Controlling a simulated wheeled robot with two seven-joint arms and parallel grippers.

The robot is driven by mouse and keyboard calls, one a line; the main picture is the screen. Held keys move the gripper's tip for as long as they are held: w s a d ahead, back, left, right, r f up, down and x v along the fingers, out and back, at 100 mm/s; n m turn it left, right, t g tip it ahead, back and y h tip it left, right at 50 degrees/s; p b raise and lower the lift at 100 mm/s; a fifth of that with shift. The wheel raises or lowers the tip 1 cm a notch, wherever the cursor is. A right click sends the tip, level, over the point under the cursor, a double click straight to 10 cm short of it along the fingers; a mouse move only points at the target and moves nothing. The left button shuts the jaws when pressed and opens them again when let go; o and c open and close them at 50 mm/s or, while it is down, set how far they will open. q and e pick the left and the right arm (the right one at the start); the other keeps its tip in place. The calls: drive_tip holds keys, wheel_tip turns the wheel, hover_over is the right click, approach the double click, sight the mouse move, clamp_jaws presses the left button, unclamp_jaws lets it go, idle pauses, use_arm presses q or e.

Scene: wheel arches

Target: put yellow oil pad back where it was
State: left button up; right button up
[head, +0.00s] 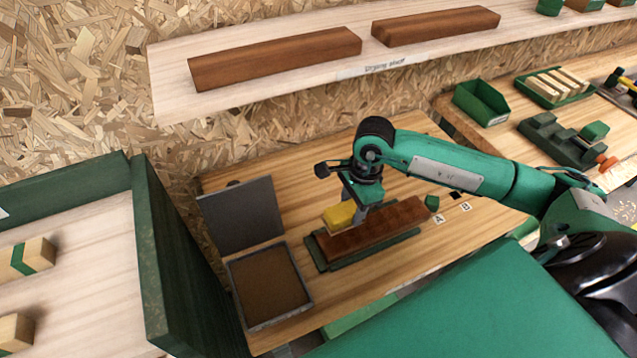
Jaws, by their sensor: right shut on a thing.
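The yellow oil pad (339,216) is at the left end of a dark reddish-brown wooden board (385,224). My right gripper (350,205) points down and is shut on the pad. Whether the pad touches the board or hangs just above it I cannot tell. The board lies on a green mat (325,258) on the workbench. To the left stands a shallow grey-rimmed tray (308,287) with a brown inside and an upright grey lid (243,217) behind it. My left gripper is not in view.
A shelf (250,98) with two dark boards (275,60) runs above the bench (290,165). A green-walled bin (150,260) stands at the left. A green box (482,102) and tools are far right.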

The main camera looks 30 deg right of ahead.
drive_tip(key=w+p, duration=0.1)
drive_tip(key=w, duration=0.3)
drive_tip(key=w+f+p, duration=0.1)
drive_tip(key=w+p, duration=0.1)
drive_tip(key=w, duration=0.3)
drive_tip(key=w+f+p, duration=0.1)
drive_tip(key=w+p, duration=0.1)
drive_tip(key=w, duration=0.2)
drive_tip(key=shift+w+d, duration=0.3)
drive_tip(key=shift+w, duration=0.05)
wheel_tip(320, 180, down, 4)
drive_tip(key=shift+r+p, duration=0.1)
drive_tip(key=shift+p, duration=1.05)
drive_tip(key=shift+w+f+p, duration=0.15)
drive_tip(key=shift+f+p, duration=0.1)
drive_tip(key=shift+p, duration=0.05)
drive_tip(key=shift+f, duration=0.35)
drive_tip(key=shift+d+f, duration=0.1)
